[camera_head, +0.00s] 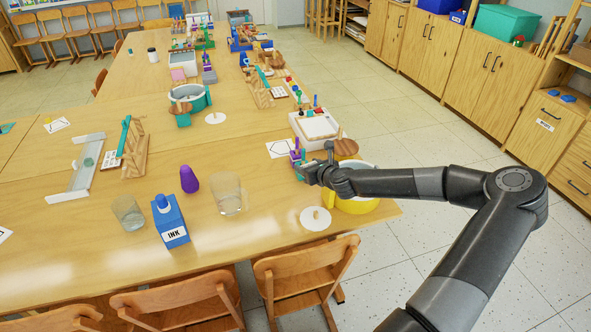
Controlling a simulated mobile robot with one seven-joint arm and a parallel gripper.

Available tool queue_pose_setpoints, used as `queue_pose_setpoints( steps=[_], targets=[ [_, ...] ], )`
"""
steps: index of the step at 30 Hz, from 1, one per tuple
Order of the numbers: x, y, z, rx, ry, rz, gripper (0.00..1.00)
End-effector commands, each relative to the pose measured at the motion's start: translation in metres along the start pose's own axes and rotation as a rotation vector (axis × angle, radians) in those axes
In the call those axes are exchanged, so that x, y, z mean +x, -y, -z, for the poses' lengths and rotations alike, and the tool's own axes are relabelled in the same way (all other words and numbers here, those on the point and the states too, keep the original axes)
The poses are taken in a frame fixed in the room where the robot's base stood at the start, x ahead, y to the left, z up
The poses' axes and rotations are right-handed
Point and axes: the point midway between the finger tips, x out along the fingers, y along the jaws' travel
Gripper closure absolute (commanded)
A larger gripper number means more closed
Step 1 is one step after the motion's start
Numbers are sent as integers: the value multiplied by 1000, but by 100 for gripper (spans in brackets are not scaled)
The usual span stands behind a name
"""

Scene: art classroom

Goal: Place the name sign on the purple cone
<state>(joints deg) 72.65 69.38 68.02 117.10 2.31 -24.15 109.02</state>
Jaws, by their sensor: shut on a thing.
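The purple cone (189,180) stands upright on the wooden table, left of my gripper, between the blue ink carton and the wooden rack. Its rounded top is bare. My gripper (301,168) is over the right part of the table, well to the right of the cone. It is shut on a small purple and teal thing (296,157), largely hidden by the fingers. I cannot tell whether this is the name sign. No clearly readable name sign shows elsewhere.
The INK carton (170,221) and two clear glasses, one of them a tumbler (228,193), stand near the cone. A yellow-and-white bowl (352,198) is under my arm. A white disc with a peg (315,218) lies near the front edge. Chairs (305,270) line the front.

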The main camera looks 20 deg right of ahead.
Motion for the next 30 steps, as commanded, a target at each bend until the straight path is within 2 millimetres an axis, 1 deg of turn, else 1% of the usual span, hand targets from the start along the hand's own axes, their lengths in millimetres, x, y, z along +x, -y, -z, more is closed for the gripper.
queue_pose_setpoints(
  steps=[4, 8, 11, 14, 17, 21, 23, 27, 29, 30],
  targets=[
    [-7, 6, -2, 1, 0, 1, 66],
    [-7, 5, -3, 0, 0, -2, 66],
    [1, -3, -8, -5, 0, -11, 66],
    [18, -17, -18, -11, 1, -24, 66],
    [39, -39, -33, -20, 2, -42, 66],
    [68, -75, -57, -32, 2, -68, 66],
    [79, -93, -69, -38, 3, -79, 66],
    [101, -134, -97, -48, 3, -104, 66],
    [108, -154, -110, -53, 3, -115, 66],
    [113, -167, -118, -55, 3, -122, 66]
  ],
)
